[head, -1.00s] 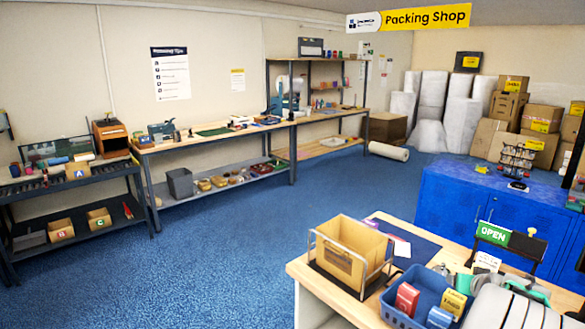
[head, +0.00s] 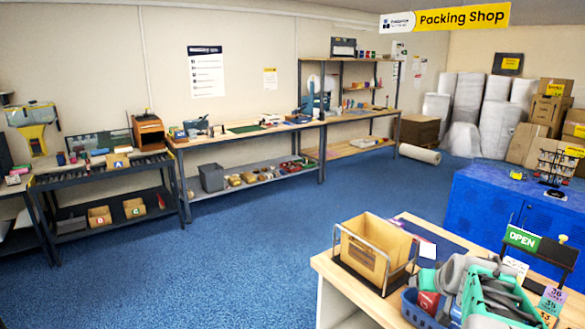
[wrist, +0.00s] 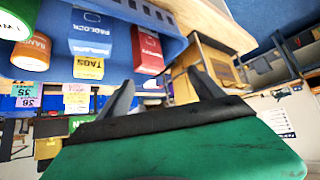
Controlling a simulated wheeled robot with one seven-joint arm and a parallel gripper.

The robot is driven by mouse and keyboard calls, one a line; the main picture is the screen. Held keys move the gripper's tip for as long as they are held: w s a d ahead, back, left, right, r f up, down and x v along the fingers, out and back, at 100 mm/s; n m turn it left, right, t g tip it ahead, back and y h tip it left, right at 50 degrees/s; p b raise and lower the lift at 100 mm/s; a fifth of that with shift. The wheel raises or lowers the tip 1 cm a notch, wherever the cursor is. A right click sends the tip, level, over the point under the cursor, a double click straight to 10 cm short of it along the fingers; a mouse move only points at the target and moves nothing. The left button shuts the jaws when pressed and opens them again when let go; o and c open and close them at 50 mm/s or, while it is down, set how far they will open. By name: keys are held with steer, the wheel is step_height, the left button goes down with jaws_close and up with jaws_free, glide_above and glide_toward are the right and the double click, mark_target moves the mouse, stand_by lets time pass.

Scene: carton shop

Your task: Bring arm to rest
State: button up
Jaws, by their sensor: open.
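My gripper (wrist: 165,92) shows in the wrist view as two grey fingers held apart beyond a green body, with nothing between them. In the head view my grey and green arm is folded at the lower right, over part of the blue basket (head: 412,308) on the bench. The wrist view looks tilted over and shows the basket (wrist: 125,12) with a blue padlock box (wrist: 90,35), a red box (wrist: 148,48), a yellow tags box (wrist: 88,68) and an orange can (wrist: 30,52). The fingers look clear of these, though depth is hard to judge.
An open carton (head: 372,254) stands in a metal frame on the bench (head: 345,290), left of my arm. An OPEN sign (head: 522,239) stands close behind my arm. A blue cabinet (head: 485,212) is beyond. The blue floor (head: 220,270) to the left is clear.

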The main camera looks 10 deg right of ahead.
steer(key=a+r+n+y, duration=0.1)
steer(key=a+n+y, duration=0.1)
steer(key=a, duration=1.1)
steer(key=s+a+f+n+g+y, duration=0.1)
steer(key=s+a+g, duration=0.1)
steer(key=s+a, duration=0.5)
steer(key=s+a+n+g, duration=0.2)
steer(key=s+a, duration=0.6)
steer(key=a, duration=0.5)
steer(key=shift+a+f+y, duration=0.15)
steer(key=shift+f+y, duration=0.25)
